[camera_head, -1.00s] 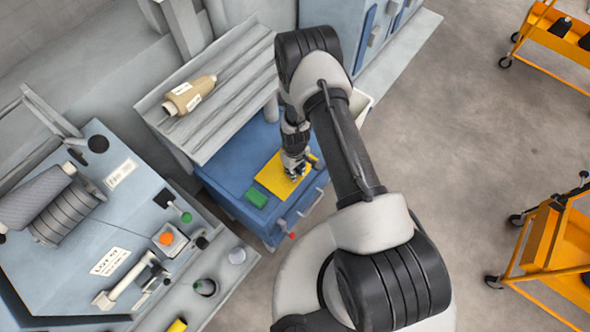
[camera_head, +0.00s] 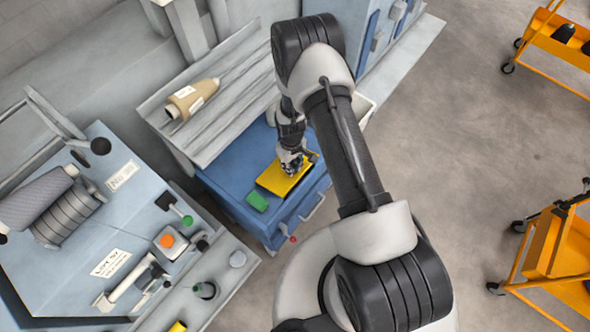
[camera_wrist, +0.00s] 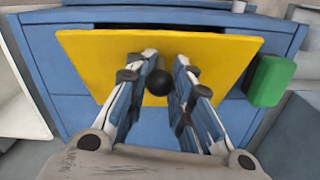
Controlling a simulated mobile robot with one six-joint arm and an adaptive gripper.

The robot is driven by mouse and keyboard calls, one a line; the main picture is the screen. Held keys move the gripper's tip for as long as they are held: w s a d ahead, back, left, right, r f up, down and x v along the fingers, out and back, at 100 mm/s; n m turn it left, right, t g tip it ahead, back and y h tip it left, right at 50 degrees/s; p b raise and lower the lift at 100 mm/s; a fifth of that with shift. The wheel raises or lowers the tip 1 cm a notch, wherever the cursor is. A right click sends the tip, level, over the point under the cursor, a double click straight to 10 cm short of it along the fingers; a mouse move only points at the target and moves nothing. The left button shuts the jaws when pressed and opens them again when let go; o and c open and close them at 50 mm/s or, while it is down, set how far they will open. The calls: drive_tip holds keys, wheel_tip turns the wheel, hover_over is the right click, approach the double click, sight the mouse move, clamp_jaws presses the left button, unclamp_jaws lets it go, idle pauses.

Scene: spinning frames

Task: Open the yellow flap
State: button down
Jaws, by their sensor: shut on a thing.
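The yellow flap (camera_head: 272,181) is on the blue machine's top in the head view. It fills the upper middle of the wrist view (camera_wrist: 220,62), with a dark gap showing along its far edge. It looks tilted up from the blue surface. A round black knob (camera_wrist: 159,83) sits at the middle of the flap. My gripper (camera_head: 291,165) is at the flap, and its two fingers (camera_wrist: 160,72) are shut on the knob from either side. The fingers hide part of the flap.
A green block (camera_wrist: 270,81) sits beside the flap on the blue cabinet (camera_head: 232,178). A sloped grey shelf with a tan spool (camera_head: 193,99) stands just behind it. A machine with grey spools is at left. Orange carts (camera_head: 552,255) stand at right on open floor.

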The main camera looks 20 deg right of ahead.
drive_tip(key=w+r, duration=0.1)
drive_tip(key=w+a+r, duration=0.1)
drive_tip(key=shift+w+a+r+b, duration=0.1)
drive_tip(key=shift+w+a+b, duration=0.15)
drive_tip(key=shift+w+b, duration=0.05)
drive_tip(key=shift+w+a+r+b, duration=0.3)
drive_tip(key=shift+w+a+r, duration=0.15)
drive_tip(key=shift+w+a, duration=0.3)
drive_tip(key=shift+a, duration=0.1)
drive_tip(key=shift+f, duration=0.1)
drive_tip(key=c, duration=1.7)
unclamp_jaws()
drive_tip(key=shift+o, duration=1.4)
drive_tip(key=shift+d, duration=0.1)
drive_tip(key=shift+s+d, duration=0.1)
drive_tip(key=shift+s, duration=0.1)
